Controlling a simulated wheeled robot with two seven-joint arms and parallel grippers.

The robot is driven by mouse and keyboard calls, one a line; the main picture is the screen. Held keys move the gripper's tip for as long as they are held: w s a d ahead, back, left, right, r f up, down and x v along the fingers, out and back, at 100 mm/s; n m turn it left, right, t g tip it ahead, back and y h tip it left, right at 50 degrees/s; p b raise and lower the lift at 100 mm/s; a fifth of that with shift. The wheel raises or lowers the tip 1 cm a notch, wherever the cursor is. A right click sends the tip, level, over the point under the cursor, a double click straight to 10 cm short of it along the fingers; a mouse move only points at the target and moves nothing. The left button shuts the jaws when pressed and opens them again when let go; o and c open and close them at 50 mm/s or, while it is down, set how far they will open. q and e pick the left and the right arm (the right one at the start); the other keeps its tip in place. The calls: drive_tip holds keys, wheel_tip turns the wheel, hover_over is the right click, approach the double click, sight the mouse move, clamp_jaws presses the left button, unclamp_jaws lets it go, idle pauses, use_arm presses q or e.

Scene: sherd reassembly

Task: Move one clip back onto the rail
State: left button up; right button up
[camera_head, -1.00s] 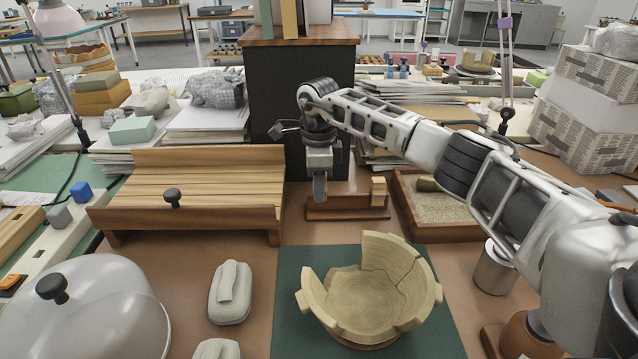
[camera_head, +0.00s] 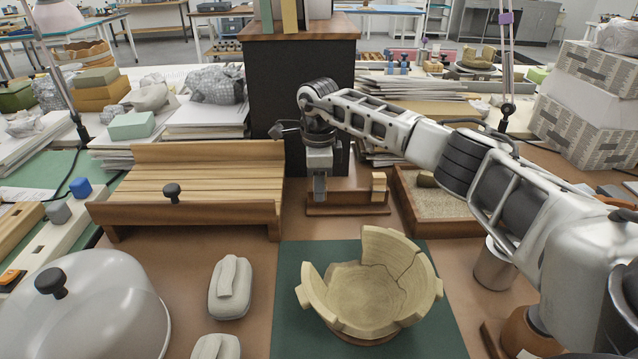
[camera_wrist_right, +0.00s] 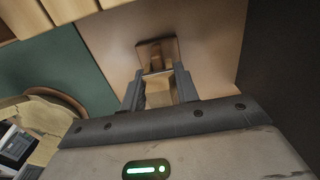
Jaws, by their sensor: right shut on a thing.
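A low wooden rail (camera_head: 348,208) stands on the brown table behind the green mat. One light wooden clip (camera_head: 378,186) sits at its right end. My right gripper (camera_head: 319,198) points down by the rail's left end, in front of the dark cabinet. In the right wrist view my right gripper (camera_wrist_right: 160,75) is shut on a brown wooden clip (camera_wrist_right: 157,57) at its fingertips. The held clip is hard to make out in the head view, and I cannot tell whether it touches the rail. My left gripper is not in view.
A cracked pale bowl (camera_head: 372,290) stands on the green mat (camera_head: 290,335). A slatted wooden rack (camera_head: 190,190) is left of my gripper, a sand tray (camera_head: 440,210) right of the rail. A domed cover (camera_head: 90,310) and grey pouches (camera_head: 230,288) occupy the front left.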

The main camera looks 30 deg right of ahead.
drive_tip(key=shift+f, duration=0.3)
idle(0.6)
idle(0.4)
drive_tip(key=o, duration=0.8)
wheel_tip(320, 180, up, 16)
drive_tip(key=shift+p, duration=0.5)
